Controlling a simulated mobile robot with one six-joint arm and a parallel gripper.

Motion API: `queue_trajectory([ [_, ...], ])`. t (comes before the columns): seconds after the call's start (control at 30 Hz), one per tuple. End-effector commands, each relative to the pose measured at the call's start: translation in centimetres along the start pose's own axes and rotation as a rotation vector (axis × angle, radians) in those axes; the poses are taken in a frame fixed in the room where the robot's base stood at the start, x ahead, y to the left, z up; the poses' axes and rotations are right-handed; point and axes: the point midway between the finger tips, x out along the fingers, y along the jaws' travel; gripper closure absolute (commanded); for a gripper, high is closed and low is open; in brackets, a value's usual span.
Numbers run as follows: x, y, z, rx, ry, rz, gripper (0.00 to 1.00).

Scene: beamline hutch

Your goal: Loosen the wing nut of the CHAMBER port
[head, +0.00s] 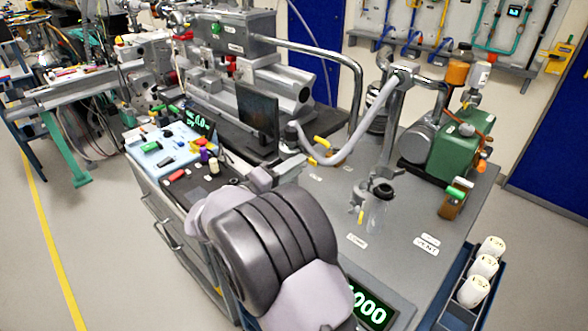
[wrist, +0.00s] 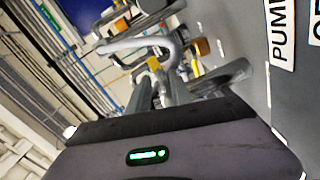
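A grey port (head: 375,200) with a dark open top stands on the grey bench, with a yellow tab (head: 361,215) low on its side. A label (head: 356,240) lies in front of it, too small to read surely. The pale hose (head: 365,130) has yellow tabs (head: 322,142) near its left end. I cannot tell which fitting is the CHAMBER port. My gripper (head: 277,171) is left of the hose end, partly hidden by my arm. In the wrist view my gripper (wrist: 153,92) shows grey fingers beyond its dark body; their opening is unclear.
The wrist view shows a PUMP label (wrist: 282,35). A green pump (head: 460,150) stands at the bench's back right. A dark screen (head: 257,118) stands behind my gripper. White containers (head: 475,285) sit in a blue rack at lower right.

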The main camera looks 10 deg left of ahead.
Motion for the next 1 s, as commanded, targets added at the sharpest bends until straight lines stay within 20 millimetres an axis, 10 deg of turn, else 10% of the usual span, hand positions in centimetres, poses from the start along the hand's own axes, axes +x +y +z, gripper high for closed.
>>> queue_trajectory([
  [0.2, -0.02, 0.0, 0.0, 0.0, 0.0, 0.0, 1.0],
  [1.0, -0.04, 0.0, 0.01, 0.0, -0.001, 0.0, 1.0],
])
